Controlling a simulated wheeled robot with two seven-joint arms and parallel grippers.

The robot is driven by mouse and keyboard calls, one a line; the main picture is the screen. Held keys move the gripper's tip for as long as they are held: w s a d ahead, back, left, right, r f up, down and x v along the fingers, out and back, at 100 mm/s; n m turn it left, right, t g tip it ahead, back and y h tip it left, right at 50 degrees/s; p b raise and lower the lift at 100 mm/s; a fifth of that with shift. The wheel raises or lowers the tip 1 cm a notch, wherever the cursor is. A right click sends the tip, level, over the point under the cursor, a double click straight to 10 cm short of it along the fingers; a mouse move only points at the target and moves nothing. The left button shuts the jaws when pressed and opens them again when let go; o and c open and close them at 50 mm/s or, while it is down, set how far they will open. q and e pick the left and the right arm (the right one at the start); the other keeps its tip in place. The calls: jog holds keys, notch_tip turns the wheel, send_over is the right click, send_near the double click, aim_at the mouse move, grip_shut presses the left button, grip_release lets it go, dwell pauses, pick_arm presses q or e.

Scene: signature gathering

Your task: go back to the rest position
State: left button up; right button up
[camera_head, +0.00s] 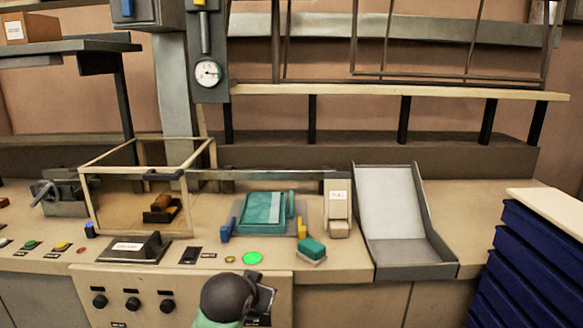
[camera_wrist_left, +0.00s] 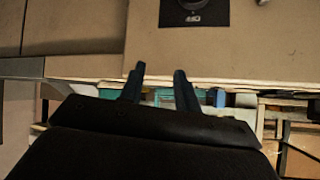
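My left gripper (camera_wrist_left: 159,72) shows in the left wrist view with two dark fingers apart and nothing held between them. Beyond the fingertips is the beige front panel (camera_wrist_left: 110,40) of the console, with a dark plate and round knob (camera_wrist_left: 194,14) at the top edge. In the head view a dark rounded part at the bottom centre hides some of the front panel; it looks like part of my arm. The fingers cannot be made out there. My right gripper is in neither view.
On the console (camera_head: 480,225) stand a teal pad (camera_head: 264,212), a small teal-topped block (camera_head: 312,249), a framed clear box (camera_head: 125,205) and a grey-sided tray (camera_head: 427,227). A lit green button (camera_head: 252,258) is near the front edge. Blue stacked crates (camera_head: 530,265) are at right.

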pick_arm(q)
jog(key=s+a+f+n+g+y, duration=0.15)
jog(key=s+a+f, duration=0.25)
jog(key=s+f, duration=0.55)
jog(key=s+a+f+n+g, duration=0.1)
jog(key=s+a+f+g, duration=0.4)
jog(key=f, duration=0.7)
jog(key=s+f+g, duration=0.1)
jog(key=s+f, duration=0.5)
jog(key=s, duration=0.4)
jog(key=s+f+g, duration=0.1)
jog(key=s+f, duration=0.5)
jog(key=s, duration=0.4)
jog(key=shift+s+d, duration=0.35)
jog(key=shift+d, duration=0.05)
